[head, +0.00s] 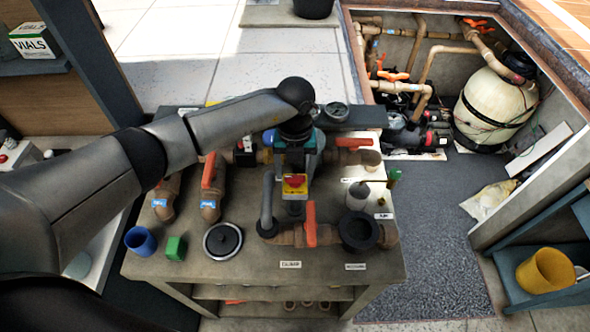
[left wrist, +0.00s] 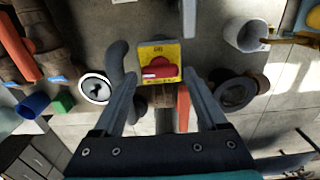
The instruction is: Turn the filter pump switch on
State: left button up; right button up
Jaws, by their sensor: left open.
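The filter pump switch is a red knob (head: 294,182) on a yellow plate, standing among the pipes at the middle of the bench. In the left wrist view the red knob (left wrist: 158,68) lies between the two fingertips in the picture. My left gripper (left wrist: 160,76) is open, with a finger on each side of the yellow plate. I cannot tell whether the fingers touch it. In the head view the left gripper (head: 294,166) reaches down over the switch from behind, and its fingers are largely hidden. My right gripper is not in view.
Orange-handled valves (head: 310,224) and pipes crowd the switch. A black-and-white round lid (head: 222,241), a green block (head: 175,248) and a blue cup (head: 140,241) lie at the bench's front left. A filter tank (head: 495,105) stands in the pit at right.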

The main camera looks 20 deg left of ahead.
pick_arm(q)
jog(key=shift+f, duration=0.6)
jog(key=c, duration=1.1)
